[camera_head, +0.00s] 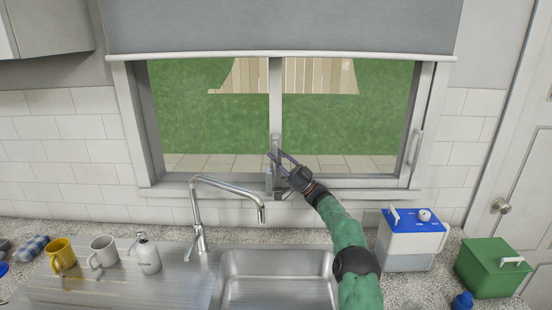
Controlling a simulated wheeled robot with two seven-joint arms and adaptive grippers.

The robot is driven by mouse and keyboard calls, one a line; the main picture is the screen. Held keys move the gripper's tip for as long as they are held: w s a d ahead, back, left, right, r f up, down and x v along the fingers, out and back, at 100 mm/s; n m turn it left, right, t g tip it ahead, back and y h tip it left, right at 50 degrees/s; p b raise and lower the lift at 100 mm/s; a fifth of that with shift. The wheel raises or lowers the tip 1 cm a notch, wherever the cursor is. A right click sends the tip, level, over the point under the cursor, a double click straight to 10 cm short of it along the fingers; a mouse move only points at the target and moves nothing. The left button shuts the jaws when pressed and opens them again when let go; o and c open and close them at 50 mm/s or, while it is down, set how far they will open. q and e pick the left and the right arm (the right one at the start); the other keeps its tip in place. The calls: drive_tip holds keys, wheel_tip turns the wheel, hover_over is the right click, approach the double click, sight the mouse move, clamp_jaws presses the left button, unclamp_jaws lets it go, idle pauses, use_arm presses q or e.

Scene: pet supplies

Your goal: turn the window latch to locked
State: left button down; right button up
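The window (207,110) is above the sink, with a central vertical frame bar. The window latch (275,141) is a small grey fitting on that bar. My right gripper (275,160) is at the middle of the window, its fingers reaching up and left to the bar. The fingers look spread apart, one near the latch and one lower by the bar. Whether they touch the latch is too small to tell. The gripper partly covers the lower part of the bar. My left gripper is not in view.
A chrome faucet (196,215) arches left of my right arm, over the steel sink (275,285). A yellow mug (62,255), a white mug (103,252) and a soap bottle (148,256) stand left. A blue-lidded container (408,243) and a green box (488,270) stand right.

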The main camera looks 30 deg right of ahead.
drive_tip(key=o, duration=0.4)
drive_tip(key=v, duration=1.2)
drive_tip(key=shift+r, duration=0.1)
